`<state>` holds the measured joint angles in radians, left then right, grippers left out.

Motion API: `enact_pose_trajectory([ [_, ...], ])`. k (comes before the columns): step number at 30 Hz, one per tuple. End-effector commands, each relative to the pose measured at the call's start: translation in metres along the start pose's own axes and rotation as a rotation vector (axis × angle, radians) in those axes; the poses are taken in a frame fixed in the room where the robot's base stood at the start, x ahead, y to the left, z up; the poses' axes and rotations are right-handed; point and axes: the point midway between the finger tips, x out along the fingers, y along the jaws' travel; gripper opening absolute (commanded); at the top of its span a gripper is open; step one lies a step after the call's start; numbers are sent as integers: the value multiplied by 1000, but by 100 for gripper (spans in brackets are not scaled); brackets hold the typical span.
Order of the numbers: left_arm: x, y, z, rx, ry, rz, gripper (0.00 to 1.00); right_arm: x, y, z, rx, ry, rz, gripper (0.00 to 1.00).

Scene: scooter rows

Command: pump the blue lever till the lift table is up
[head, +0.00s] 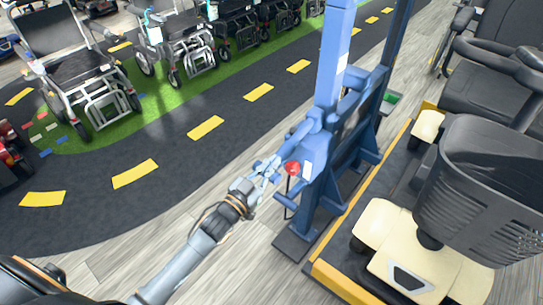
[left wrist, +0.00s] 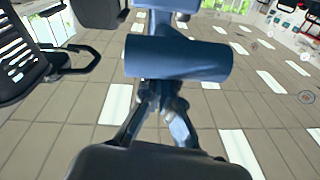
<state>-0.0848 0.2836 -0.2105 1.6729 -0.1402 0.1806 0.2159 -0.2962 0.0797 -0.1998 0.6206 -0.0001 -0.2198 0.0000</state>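The blue lift (head: 331,65) stands upright right of centre in the head view. Its blue lever (head: 296,137) slopes down and left from the post. My left gripper (head: 269,171) is at the lever's lower end, left of a red part (head: 292,168) on the lift. In the left wrist view a thick blue cylinder (left wrist: 178,58) lies across, just beyond the finger ends (left wrist: 162,97). The fingers come close together there. Whether they grip the lever cannot be told. My right gripper is not in view.
A cream and black scooter (head: 425,250) stands on a yellow-edged dark platform (head: 345,287) right of the lift. Wheelchairs (head: 80,75) line the green strip at the upper left. A dark track with yellow dashes (head: 135,173) crosses the floor. Bare floor (head: 110,268) lies at the lower left.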

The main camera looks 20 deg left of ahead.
Motion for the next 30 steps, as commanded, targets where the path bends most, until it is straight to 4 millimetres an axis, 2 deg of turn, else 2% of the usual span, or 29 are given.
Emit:
enact_pose_trajectory([
  [1, 4, -4, -17, 1, 0, 1, 0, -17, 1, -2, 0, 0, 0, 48],
  [2, 6, -5, -23, 1, 2, 1, 0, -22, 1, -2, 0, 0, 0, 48],
  [3, -6, -3, -13, 0, -4, 1, 0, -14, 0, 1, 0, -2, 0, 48],
  [4, -16, -3, -11, 0, -4, 2, 0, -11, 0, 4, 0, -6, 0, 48],
  [8, -46, -4, -15, 0, 1, 2, 0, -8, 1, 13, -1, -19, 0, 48],
  [15, -84, -5, -19, 1, 7, 0, 0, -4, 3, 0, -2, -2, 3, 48],
  [21, -94, -5, -22, 2, 9, 0, 0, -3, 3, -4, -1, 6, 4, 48],
  [30, -94, -6, -22, 2, 11, 0, 0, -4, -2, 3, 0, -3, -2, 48],
])
